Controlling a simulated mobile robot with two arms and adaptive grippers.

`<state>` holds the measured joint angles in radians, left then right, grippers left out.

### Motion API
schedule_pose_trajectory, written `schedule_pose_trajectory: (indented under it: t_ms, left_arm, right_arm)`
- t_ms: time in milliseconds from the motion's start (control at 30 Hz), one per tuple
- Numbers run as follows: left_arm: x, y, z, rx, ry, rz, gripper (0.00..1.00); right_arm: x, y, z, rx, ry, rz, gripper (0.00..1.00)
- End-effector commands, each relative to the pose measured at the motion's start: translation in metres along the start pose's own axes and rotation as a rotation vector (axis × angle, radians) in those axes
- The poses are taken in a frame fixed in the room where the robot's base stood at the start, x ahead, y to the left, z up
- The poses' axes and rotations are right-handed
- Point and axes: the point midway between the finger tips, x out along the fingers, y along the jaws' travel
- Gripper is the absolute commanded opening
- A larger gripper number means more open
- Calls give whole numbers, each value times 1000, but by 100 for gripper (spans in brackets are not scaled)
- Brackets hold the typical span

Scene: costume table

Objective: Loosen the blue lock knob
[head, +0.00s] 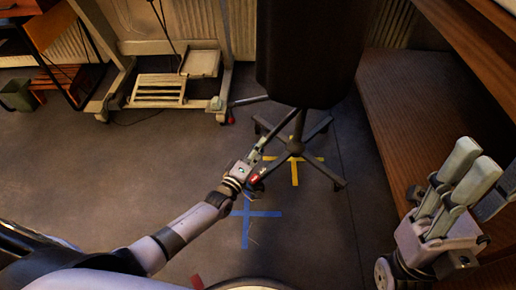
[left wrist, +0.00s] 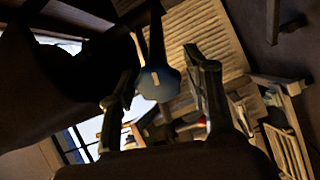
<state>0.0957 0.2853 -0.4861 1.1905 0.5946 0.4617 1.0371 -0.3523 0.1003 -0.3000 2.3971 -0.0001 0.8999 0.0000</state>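The blue lock knob (left wrist: 157,82) shows in the left wrist view, round with a pale mark on its face. It lies between the spread fingers of my left gripper (left wrist: 163,95), near their tips. I cannot tell whether any finger touches it. In the head view my left gripper (head: 262,146) reaches in low beside the dark stand (head: 298,135), under a black torso-shaped form (head: 308,50). The knob cannot be made out there. My right gripper (head: 477,172) is raised at the right with its fingers apart and nothing between them.
The stand has spread legs on the dark floor, over yellow tape (head: 294,172). Blue tape (head: 247,214) marks the floor nearer me. A pale wheeled frame (head: 157,90) stands at the back left. Brown wooden furniture (head: 410,105) lines the right. The floor at left is open.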

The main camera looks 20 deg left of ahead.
Motion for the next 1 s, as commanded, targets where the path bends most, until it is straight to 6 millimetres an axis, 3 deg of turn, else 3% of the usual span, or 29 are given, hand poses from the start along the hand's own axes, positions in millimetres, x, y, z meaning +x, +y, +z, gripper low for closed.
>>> schedule_pose_trajectory:
  t_ms: [467, 1000]
  left_arm:
    - [-6, 0, 0, 0, 0, 0, 54]
    - [-106, 0, 0, 1, -1, 0, 54]
  right_arm:
    - [2, 0, -2, -1, 8, -1, 40]
    - [1, 0, -1, 0, 5, 0, 40]
